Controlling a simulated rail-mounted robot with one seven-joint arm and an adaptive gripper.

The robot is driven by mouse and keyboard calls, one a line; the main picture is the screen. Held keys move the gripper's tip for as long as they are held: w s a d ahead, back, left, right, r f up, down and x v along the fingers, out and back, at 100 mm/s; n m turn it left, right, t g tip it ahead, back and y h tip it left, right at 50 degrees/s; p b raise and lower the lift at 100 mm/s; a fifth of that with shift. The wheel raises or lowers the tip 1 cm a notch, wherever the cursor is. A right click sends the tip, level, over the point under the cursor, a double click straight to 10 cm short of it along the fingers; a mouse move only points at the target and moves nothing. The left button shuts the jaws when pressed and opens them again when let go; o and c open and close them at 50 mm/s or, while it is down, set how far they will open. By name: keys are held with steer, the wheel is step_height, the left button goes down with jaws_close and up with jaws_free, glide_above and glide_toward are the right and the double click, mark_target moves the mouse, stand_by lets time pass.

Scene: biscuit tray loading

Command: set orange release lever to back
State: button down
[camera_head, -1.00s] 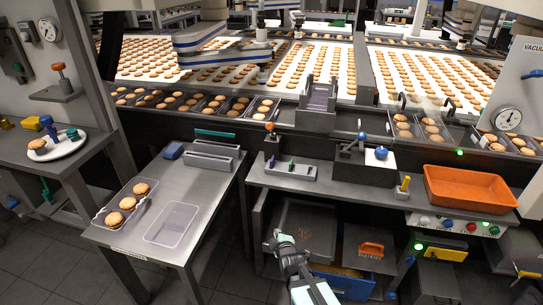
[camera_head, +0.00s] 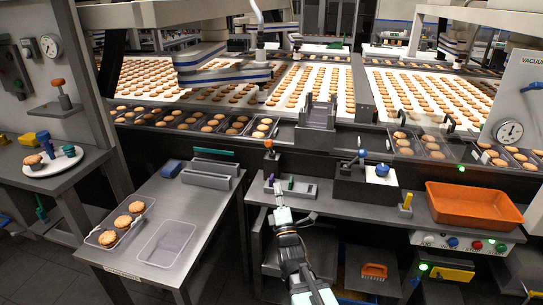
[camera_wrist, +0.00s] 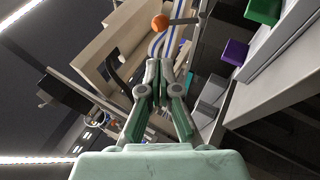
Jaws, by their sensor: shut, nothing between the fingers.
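The orange release lever shows as an orange knob (camera_head: 269,143) on a short post at the back left of the right-hand bench. In the wrist view its round orange knob (camera_wrist: 160,22) sits at the end of a thin grey rod that runs to the right. My gripper (camera_head: 279,188) is over the front edge of that bench, in front of the lever and apart from it. In the wrist view my gripper (camera_wrist: 160,68) has its fingers together and empty, with the knob beyond the tips.
A grey block with purple and green pieces (camera_head: 292,188) lies just right of my gripper; the green (camera_wrist: 264,10) and purple (camera_wrist: 235,52) pieces show in the wrist view. A blue-knobbed device (camera_head: 382,170) and an orange tray (camera_head: 473,204) stand further right. The left table holds plastic trays.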

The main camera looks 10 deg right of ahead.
steer(key=p+x, duration=0.3)
steer(key=x, duration=1.1)
